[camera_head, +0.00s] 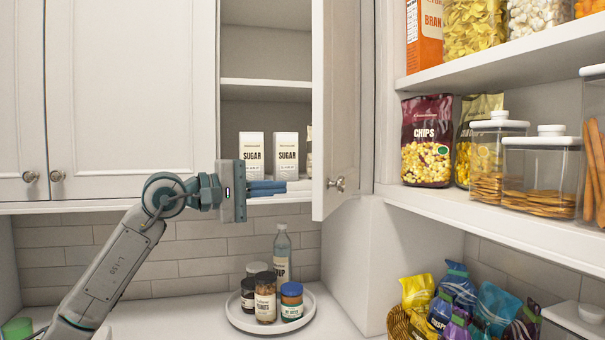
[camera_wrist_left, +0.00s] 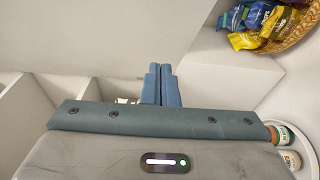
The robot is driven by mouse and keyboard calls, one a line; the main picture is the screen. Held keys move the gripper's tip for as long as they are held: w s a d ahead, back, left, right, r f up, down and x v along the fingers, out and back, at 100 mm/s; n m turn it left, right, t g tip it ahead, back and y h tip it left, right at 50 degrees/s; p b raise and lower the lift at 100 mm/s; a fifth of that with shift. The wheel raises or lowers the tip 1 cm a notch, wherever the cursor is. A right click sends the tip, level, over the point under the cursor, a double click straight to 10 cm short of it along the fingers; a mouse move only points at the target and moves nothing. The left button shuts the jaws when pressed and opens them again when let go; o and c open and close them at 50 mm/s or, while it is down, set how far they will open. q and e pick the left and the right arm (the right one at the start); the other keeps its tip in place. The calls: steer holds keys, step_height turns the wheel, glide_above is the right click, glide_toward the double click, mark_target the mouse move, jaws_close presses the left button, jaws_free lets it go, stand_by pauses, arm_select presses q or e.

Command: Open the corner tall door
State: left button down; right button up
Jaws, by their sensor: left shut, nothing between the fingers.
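The corner tall door (camera_head: 337,90) is a white cabinet door with a round metal knob (camera_head: 337,184). In the head view it stands swung open at the right of the cabinet opening. My left gripper (camera_head: 300,186) is shut and empty. Its fingers point right, in front of the cabinet opening, and its tips are close to the door's inner side; I cannot tell whether they touch. In the left wrist view the blue fingers (camera_wrist_left: 161,84) are together with nothing between them. My right gripper is not in view.
Inside the cabinet stand white sugar packs (camera_head: 252,153). Below, a round tray (camera_head: 243,323) holds jars and a bottle (camera_head: 282,252). Closed cabinet doors (camera_head: 130,90) are at left. Open shelves (camera_head: 500,218) with chips and jars are at right.

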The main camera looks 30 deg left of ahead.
arm_select(q)
steer(key=w+d+p, duration=0.2)
steer(key=d, duration=0.1)
steer(key=w+d+p, duration=0.1)
steer(key=d, duration=0.1)
steer(key=shift+p, duration=0.35)
